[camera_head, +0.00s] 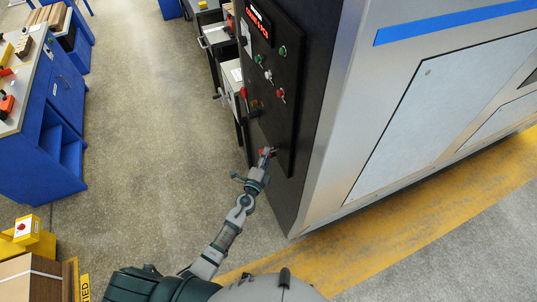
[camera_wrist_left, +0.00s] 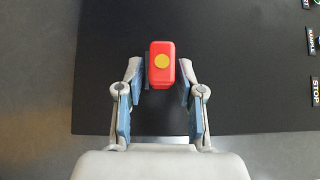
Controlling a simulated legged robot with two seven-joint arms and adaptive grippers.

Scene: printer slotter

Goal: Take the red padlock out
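The red padlock (camera_wrist_left: 161,78), with a round yellow spot on its face, sits against the black panel in the left wrist view. My left gripper (camera_wrist_left: 165,72) is open, with one finger on each side of the padlock and only narrow gaps between. Whether a fingertip touches it is hard to tell. In the head view my left gripper (camera_head: 267,152) reaches the lower part of the black control panel (camera_head: 283,115); a bit of red shows at its tips. The padlock's shackle is hidden. My right gripper is not in view.
The panel carries a red display (camera_head: 259,20), a green button (camera_head: 283,50) and a red knob (camera_head: 281,94) above my gripper. A large grey machine (camera_head: 420,110) stands to the right. A blue workbench (camera_head: 50,110) is at the left, with open floor between.

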